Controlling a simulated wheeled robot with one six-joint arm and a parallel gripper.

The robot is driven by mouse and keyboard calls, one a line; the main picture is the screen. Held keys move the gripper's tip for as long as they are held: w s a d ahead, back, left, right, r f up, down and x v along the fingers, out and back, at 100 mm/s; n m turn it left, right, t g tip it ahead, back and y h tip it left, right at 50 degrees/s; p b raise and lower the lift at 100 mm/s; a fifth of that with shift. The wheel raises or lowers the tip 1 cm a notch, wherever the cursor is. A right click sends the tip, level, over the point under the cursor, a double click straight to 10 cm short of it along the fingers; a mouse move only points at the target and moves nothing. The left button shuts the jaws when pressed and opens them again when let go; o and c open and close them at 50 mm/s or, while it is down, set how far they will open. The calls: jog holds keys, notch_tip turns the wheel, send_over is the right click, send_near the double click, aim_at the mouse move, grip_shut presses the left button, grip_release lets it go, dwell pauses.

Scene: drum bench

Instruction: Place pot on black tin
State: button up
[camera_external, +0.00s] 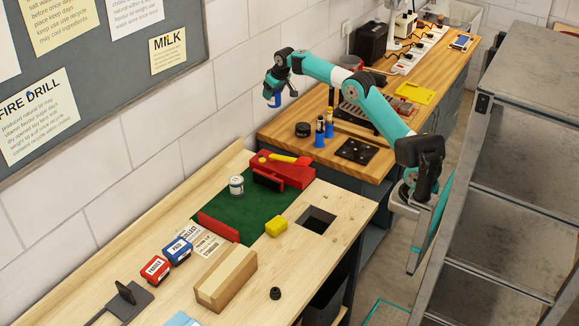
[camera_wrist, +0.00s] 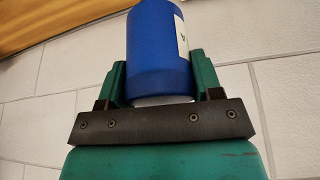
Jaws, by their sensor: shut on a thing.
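My gripper (camera_external: 276,92) is shut on a blue pot (camera_external: 274,101) and holds it in the air near the wall, to the upper left of the far wooden bench. In the wrist view, the blue pot (camera_wrist: 158,52) sits between the two green fingers of my gripper (camera_wrist: 154,82). The black tin (camera_external: 303,130) is a low, round, dark tin standing on the near left part of the far bench, apart from the gripper and the pot. Nothing is seen on top of it.
Two blue holders (camera_external: 320,139) with upright items stand just right of the tin. A black plate with holes (camera_external: 357,151) lies farther right. A dark rack stands behind, partly hidden by my arm. The near bench has a green mat (camera_external: 257,206) and a red tool holder (camera_external: 291,172).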

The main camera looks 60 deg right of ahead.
jog(key=s+d+m+h+p, duration=0.25)
jog(key=d+m, duration=0.25)
jog(key=d, duration=1.4)
jog(key=p, duration=0.3)
send_over(302, 125)
notch_tip(302, 125, down, 15)
notch_tip(302, 125, down, 4)
jog(key=shift+s+r+g+y+p, duration=0.1)
jog(key=shift+s+g+y+p, duration=0.05)
jog(key=shift+g+y+p, duration=0.25)
jog(key=shift+f, duration=0.4)
jog(key=shift+f, duration=0.1)
jog(key=shift+f, duration=0.15)
jog(key=o, duration=1)
jog(key=shift+r, duration=0.2)
